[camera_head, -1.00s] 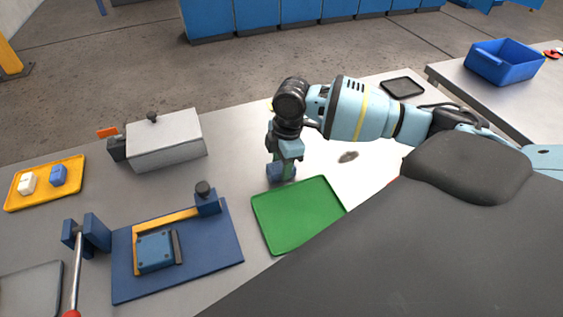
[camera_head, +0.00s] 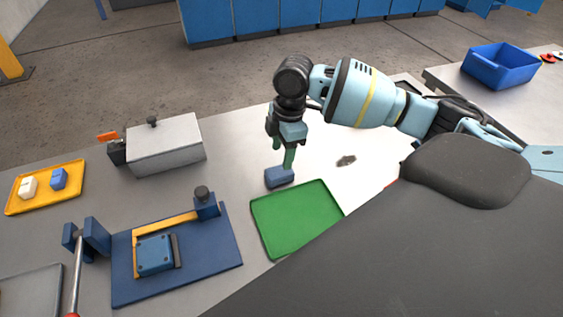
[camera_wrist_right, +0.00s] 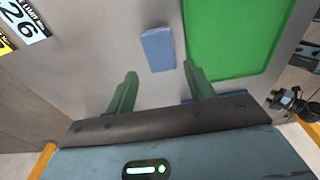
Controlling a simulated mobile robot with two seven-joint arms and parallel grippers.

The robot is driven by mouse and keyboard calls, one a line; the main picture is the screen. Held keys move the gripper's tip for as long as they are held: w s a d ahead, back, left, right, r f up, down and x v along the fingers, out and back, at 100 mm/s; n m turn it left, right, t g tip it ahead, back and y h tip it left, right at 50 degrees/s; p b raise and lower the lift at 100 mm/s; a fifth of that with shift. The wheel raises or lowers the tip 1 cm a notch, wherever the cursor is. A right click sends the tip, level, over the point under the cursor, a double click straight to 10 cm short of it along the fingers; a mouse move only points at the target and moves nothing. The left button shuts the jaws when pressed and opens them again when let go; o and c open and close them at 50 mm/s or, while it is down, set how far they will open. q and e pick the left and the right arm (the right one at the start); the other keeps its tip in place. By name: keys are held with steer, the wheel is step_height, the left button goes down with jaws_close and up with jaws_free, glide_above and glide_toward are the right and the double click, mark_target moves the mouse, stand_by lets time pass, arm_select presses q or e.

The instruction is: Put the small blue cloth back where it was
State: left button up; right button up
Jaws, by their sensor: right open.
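The small blue cloth (camera_head: 279,176), a thick folded-looking pad, lies on the grey table at the far left corner of the green tray (camera_head: 296,216), just outside its rim. My right gripper (camera_head: 283,152) is just above the cloth, pointing down, with its green fingers open and empty. In the right wrist view the cloth (camera_wrist_right: 158,49) lies flat ahead of the spread fingertips (camera_wrist_right: 157,74), apart from them, with the green tray (camera_wrist_right: 235,35) to its right. My left gripper is not in view.
A blue fixture board (camera_head: 222,250) with a clamp is left of the tray. A grey lidded box (camera_head: 165,145) and a yellow tray (camera_head: 70,186) with small blocks stand farther left. A dark smudge (camera_head: 346,161) marks the table right of the cloth. A blue bin (camera_head: 502,68) is far right.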

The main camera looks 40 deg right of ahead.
steer(key=r, duration=0.6)
steer(key=shift+s+d, duration=0.1)
steer(key=shift+d, duration=0.25)
steer(key=shift+f, duration=0.1)
